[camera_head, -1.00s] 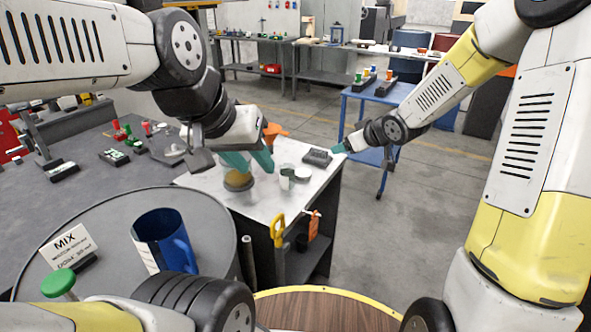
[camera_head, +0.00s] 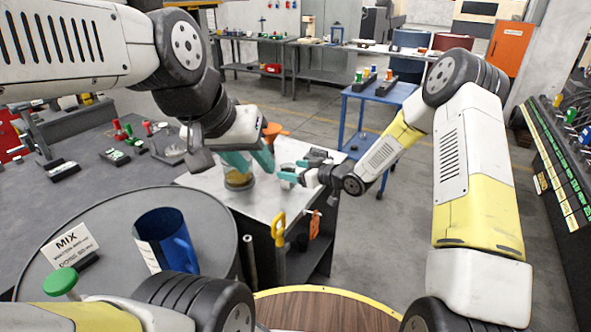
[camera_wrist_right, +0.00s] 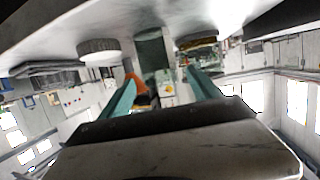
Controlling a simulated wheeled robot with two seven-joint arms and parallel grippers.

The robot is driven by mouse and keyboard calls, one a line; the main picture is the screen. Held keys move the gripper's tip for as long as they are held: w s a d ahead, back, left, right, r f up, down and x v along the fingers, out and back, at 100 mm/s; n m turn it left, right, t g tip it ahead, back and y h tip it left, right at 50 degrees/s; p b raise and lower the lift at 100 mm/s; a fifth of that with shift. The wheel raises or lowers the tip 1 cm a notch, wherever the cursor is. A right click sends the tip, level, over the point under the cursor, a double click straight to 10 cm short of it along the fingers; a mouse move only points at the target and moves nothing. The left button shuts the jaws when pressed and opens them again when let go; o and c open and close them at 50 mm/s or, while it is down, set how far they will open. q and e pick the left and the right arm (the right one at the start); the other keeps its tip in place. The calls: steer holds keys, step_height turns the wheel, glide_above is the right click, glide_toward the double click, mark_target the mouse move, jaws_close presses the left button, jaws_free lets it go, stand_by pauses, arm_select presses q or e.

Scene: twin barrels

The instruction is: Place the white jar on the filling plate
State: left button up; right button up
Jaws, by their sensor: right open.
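A small pale jar, which I take for the white jar (camera_wrist_right: 150,46), stands on the white-topped table (camera_head: 262,203). In the right wrist view, which is upside down, it is ahead of and between the teal fingers of my right gripper (camera_wrist_right: 162,95). My right gripper (camera_head: 295,170) is open and largely hides the jar in the head view. My left gripper (camera_head: 249,163) has its teal fingers by an amber-filled round container (camera_head: 238,181); whether they grip it is unclear. I cannot clearly identify the filling plate.
A low white round piece (camera_wrist_right: 98,48) lies beside the jar. An orange funnel (camera_head: 272,131) and a dark device (camera_head: 318,157) are also on the table. A yellow handle (camera_head: 278,232) and an orange tag (camera_head: 314,225) hang at the front.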

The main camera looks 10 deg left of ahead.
steer(key=shift+x, duration=1.4)
jaws_close()
